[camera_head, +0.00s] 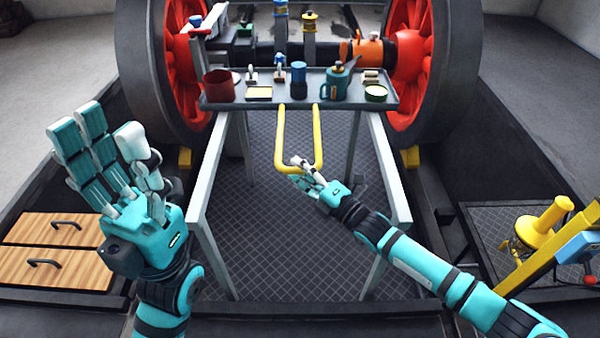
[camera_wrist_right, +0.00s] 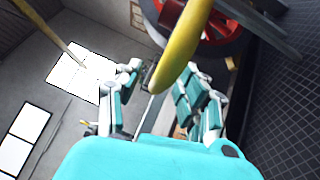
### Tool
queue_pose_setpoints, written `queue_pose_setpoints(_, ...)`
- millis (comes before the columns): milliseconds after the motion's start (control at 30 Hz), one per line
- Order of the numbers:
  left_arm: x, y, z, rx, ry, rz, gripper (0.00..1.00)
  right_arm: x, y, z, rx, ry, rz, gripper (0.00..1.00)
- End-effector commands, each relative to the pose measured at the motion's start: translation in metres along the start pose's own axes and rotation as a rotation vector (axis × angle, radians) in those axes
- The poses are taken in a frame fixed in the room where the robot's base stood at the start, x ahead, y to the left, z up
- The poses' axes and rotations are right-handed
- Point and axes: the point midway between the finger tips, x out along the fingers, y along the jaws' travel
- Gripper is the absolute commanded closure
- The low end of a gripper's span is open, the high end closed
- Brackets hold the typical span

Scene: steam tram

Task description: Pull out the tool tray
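The tool tray (camera_head: 330,97) is a grey, narrow tray set across a light grey frame in front of red wheels. A yellow U-shaped handle (camera_head: 281,136) sticks out from its front towards me. My right gripper (camera_head: 300,168) is at the near crossbar of the handle. In the right wrist view, the yellow handle (camera_wrist_right: 180,50) passes between its spread fingers (camera_wrist_right: 155,100). They do not look closed around it, and I cannot tell whether they touch it. My left gripper (camera_head: 105,150) is open and empty at the left, well away from the tray.
The tray carries a red pot (camera_head: 219,86), a blue cup (camera_head: 298,79), a teal oil can (camera_head: 337,81) and other small items. Wooden drawers (camera_head: 55,265) are at the left. A yellow lever fixture (camera_head: 545,225) is at the right. Dark floor plating (camera_head: 270,260) lies clear below the tray.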

Motion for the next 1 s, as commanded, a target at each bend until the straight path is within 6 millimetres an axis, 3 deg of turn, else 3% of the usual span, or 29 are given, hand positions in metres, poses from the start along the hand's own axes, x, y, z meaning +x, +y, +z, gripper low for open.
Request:
queue_pose_setpoints(300,0.0044,0.0,-0.0003,0.001,0.006,0.002,0.6,0.0042,0.0004,-0.0003,0.002,0.0,0.0,0.6)
queue_pose_setpoints(633,0.0043,0.0001,-0.0002,0.0,0.006,0.002,0.6,0.004,0.0007,-0.0002,0.001,0.0,0.001,1.0)
queue_pose_setpoints(1000,0.0044,0.0001,-0.0002,0.0,0.006,0.002,0.6,0.0044,0.0024,-0.0001,0.003,0.0,0.005,1.0)
